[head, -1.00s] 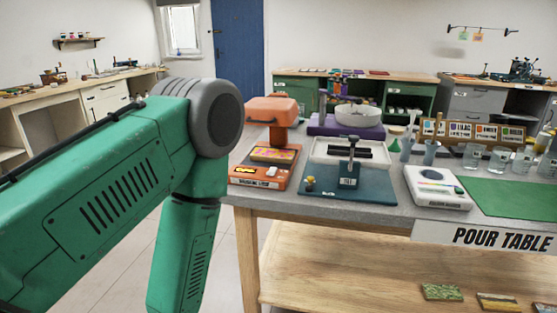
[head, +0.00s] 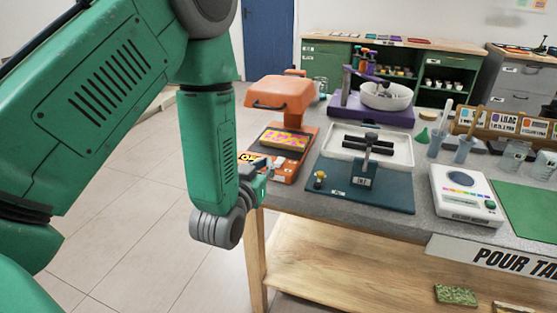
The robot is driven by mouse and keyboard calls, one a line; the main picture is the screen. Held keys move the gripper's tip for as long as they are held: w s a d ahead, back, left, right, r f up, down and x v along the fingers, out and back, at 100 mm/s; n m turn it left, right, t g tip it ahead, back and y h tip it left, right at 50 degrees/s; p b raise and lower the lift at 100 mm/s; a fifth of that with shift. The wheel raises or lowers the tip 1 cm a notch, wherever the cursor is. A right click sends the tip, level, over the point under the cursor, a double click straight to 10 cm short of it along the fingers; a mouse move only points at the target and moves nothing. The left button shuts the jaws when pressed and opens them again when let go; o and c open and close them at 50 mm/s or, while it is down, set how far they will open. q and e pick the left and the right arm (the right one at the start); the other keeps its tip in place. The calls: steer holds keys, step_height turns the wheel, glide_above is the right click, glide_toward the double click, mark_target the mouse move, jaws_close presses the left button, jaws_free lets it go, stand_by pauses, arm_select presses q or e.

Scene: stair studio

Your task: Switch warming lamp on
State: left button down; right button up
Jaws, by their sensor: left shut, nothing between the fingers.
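The warming lamp (head: 281,94) is orange, with a wide hood on a post above a flat base, at the left end of the pour table. A pink and yellow patterned block (head: 284,141) lies on the base under the hood. My left gripper (head: 267,168) is shut and empty at the front left of the lamp's base. The gripper and my arm hide part of the front panel and its label. The switch cannot be made out, and I cannot tell whether the fingers touch the base. My right gripper is not in view.
The grey pour table (head: 400,226) also holds a blue board with a small press (head: 363,176), a white tray (head: 398,150), a purple stand with a white bowl (head: 386,96), a white scale (head: 466,194) and a green mat (head: 528,215). Open floor lies left of the table.

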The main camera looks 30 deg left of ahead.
arm_select(q)
glide_above(277, 171)
steer(key=w, duration=0.1)
steer(key=shift+w+a+f, duration=0.1)
steer(key=shift+a+f, duration=0.05)
steer(key=shift+f, duration=0.2)
step_height(277, 171, down, 2)
steer(key=shift+f, duration=0.15)
steer(key=shift+s+f+b, duration=0.35)
steer(key=shift+s+f, duration=0.15)
steer(key=shift+f, duration=0.2)
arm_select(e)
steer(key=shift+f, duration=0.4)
